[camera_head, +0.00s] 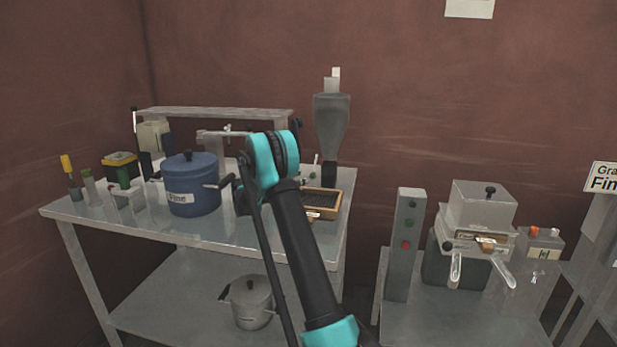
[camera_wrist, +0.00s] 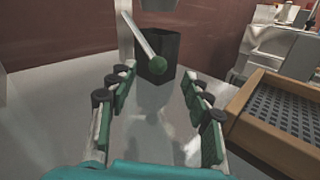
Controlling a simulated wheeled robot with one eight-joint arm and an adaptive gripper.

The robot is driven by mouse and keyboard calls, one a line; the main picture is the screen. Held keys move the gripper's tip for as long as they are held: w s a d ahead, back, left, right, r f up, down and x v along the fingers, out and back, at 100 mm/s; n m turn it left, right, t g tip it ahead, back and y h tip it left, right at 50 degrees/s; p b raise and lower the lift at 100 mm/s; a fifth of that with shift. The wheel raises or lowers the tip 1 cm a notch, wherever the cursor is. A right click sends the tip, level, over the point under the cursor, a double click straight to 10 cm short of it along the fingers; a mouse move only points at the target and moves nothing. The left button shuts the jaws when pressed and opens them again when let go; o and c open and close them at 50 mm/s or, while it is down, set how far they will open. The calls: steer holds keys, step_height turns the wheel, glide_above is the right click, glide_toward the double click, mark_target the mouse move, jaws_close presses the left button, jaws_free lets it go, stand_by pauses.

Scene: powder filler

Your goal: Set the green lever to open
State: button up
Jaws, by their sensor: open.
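The green lever is a silver rod with a round green knob (camera_wrist: 158,64) at its lower end, seen in the wrist view. The rod slants down from upper left to the knob. My gripper (camera_wrist: 157,76) is open, with one finger on each side of the picture and nothing between them. The knob appears just beyond the fingertips, about midway between them; I cannot tell how far ahead. In the head view, my arm covers most of the gripper and its surroundings. A grey funnel-shaped hopper (camera_head: 332,125) stands just behind my arm there.
A dark square container (camera_wrist: 160,48) stands behind the knob. A wooden-framed tray (camera_wrist: 283,131) lies close right of my right finger. A blue pot (camera_head: 192,187) stands left of my arm on the metal table (camera_head: 140,226). The tabletop between my fingers is clear.

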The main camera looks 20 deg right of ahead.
mark_target(312, 174)
steer(key=shift+w+a+f, duration=0.15)
steer(key=shift+a+f, duration=0.1)
steer(key=shift+f, duration=0.1)
steer(key=shift+d, duration=0.1)
steer(key=shift+w+d, duration=0.25)
steer(key=shift+d, duration=0.9)
steer(key=shift+w+d, duration=0.2)
steer(key=shift+d, duration=1)
steer(key=shift+w+d, duration=0.25)
steer(key=shift+d, duration=0.9)
jaws_close()
